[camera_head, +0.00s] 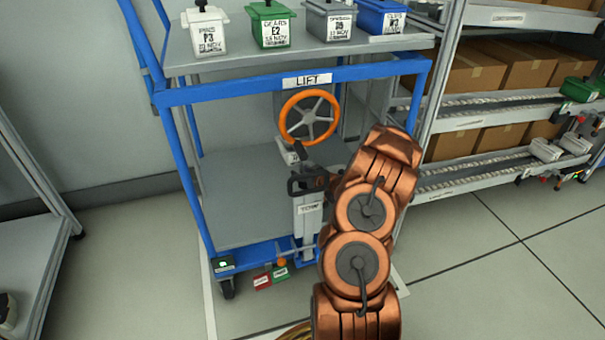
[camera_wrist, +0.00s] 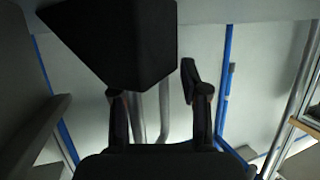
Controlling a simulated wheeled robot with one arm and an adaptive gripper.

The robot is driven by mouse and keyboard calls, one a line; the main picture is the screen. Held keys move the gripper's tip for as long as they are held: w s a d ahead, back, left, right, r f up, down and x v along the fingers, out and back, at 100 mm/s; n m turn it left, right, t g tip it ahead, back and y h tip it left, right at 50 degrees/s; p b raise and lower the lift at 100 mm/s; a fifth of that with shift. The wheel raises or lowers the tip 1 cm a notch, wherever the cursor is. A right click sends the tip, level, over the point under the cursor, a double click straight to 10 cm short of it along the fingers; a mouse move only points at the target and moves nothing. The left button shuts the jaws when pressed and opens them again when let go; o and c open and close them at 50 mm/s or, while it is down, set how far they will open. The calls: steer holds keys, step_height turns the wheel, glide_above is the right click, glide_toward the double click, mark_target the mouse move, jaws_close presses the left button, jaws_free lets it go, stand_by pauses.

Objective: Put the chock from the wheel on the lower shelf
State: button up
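A large, unlit black block with slanted lower edges (camera_wrist: 115,40) fills the upper left of the wrist view. It may be the chock; it is too dark to be sure. My gripper (camera_wrist: 155,85) shows there with its fingers apart. The block hides the left fingertip, and its corner ends close beside the right finger pad. I cannot tell whether the fingers press on it. In the head view my arm covers much of the gripper area. The lower shelf (camera_head: 240,190) of the blue cart is a bare grey deck. The cart's left front wheel (camera_head: 228,288) shows no chock beside it.
An orange handwheel (camera_head: 310,117) under the LIFT label and a grey TOW post (camera_head: 306,222) stand at the cart's front. Labelled bins, including a green one (camera_head: 270,25), line the top shelf. Red (camera_head: 263,281) and green tags sit low. A box rack (camera_head: 470,115) stands right.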

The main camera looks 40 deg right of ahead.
steer(key=shift+o, duration=1.2)
steer(key=p+v, duration=0.3)
steer(key=v, duration=0.9)
steer(key=shift+p, duration=0.35)
steer(key=shift+r, duration=0.2)
